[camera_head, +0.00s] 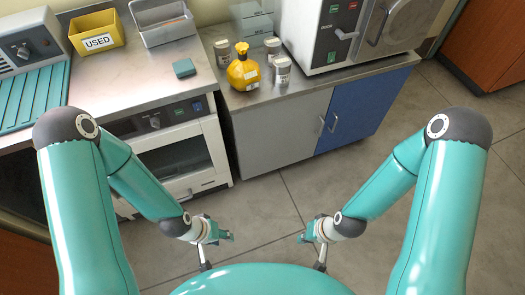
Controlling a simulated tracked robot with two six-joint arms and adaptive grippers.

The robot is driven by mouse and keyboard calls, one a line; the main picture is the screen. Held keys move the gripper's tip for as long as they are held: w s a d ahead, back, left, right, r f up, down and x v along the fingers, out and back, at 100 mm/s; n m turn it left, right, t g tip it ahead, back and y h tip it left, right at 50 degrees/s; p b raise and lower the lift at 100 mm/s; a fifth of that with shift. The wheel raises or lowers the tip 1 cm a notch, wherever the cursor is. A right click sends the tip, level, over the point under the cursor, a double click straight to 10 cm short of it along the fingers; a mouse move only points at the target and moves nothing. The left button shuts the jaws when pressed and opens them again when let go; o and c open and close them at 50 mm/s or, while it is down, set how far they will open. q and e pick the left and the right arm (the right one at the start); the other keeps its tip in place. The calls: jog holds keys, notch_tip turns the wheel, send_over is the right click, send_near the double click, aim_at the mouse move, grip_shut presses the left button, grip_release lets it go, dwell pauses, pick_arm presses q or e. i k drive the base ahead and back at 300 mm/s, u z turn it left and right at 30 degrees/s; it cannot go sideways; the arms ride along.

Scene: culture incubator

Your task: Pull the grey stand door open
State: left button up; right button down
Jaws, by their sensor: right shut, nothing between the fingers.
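The grey stand door (275,135) is the left front panel of the low stand in the middle of the head view. It looks shut. Its metal handle (321,125) is near its right edge, beside the blue door. My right gripper (319,265) is shut and empty, low in front of the stand and apart from the door. My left gripper (206,264) hangs low to the left, also apart from the door. Its fingers are too small to tell open or shut.
The blue door (350,105) has its own handle (334,122). On the stand are a yellow bottle (243,70), several jars and a white incubator (335,40). An oven-like unit (182,155) stands left. The tiled floor (265,205) in front is clear.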

aim_at(270, 138)
jog(key=k, duration=0.65)
jog(key=z, duration=0.2)
jog(key=i, duration=0.8)
jog(key=u, duration=0.15)
jog(key=k, duration=0.5)
jog(key=z, duration=0.5)
jog(key=i, duration=1.4)
jog(key=u, duration=0.6)
